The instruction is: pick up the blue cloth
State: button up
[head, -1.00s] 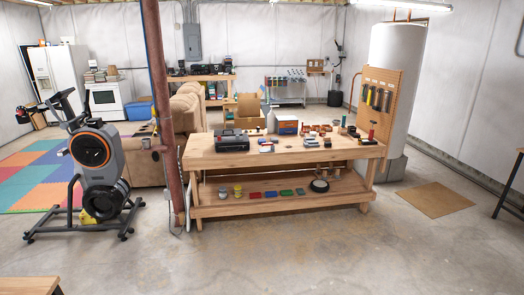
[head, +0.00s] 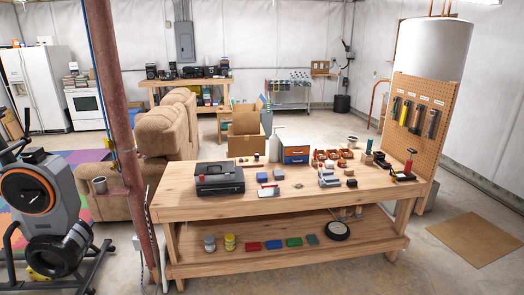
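A small flat blue item (head: 274,244), which looks like the blue cloth, lies on the lower shelf of the wooden workbench (head: 190,268) in the head view. A similar red item (head: 253,247) lies to its left, and a green one (head: 294,242) and a dark green one (head: 312,239) to its right. They lie in a row with small gaps. Their material is too small to tell. My gripper is not in view.
The benchtop above carries a black toolbox (head: 219,178) and several tools. A rusty post (head: 125,150) and exercise bike (head: 42,205) stand left. Front floor is clear.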

aim_at(262, 177)
jog(key=i, duration=2.15)
jog(key=i+u, duration=0.15)
jog(key=i, duration=0.5)
jog(key=i+l+u, duration=0.15)
jog(key=i, duration=0.45)
